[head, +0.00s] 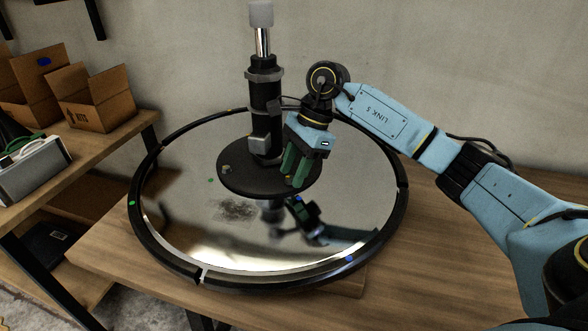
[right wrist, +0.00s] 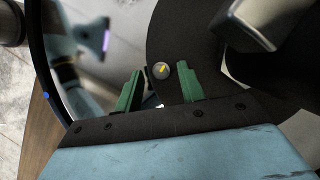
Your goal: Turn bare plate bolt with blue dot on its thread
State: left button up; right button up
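A black round plate (head: 250,187) sits at the foot of the black column on a mirrored disc. My right gripper (head: 294,181) points down at the plate's right edge, its green fingers apart. In the right wrist view, a round bolt head (right wrist: 161,70) with a yellow mark shows between the open fingertips, near the plate's edge. I cannot tell whether the fingers touch it. Another small bolt (head: 226,169) stands on the plate's left side. No blue dot on a thread can be made out. My left gripper is not in view.
The black column (head: 265,100) with a side fitting (head: 259,144) rises close left of my right gripper. The mirrored disc (head: 180,210) has a black rim with a green dot and a blue dot (head: 350,259). Cardboard boxes (head: 98,98) stand on a bench at left.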

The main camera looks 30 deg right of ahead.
grip_shut()
dwell(0.4)
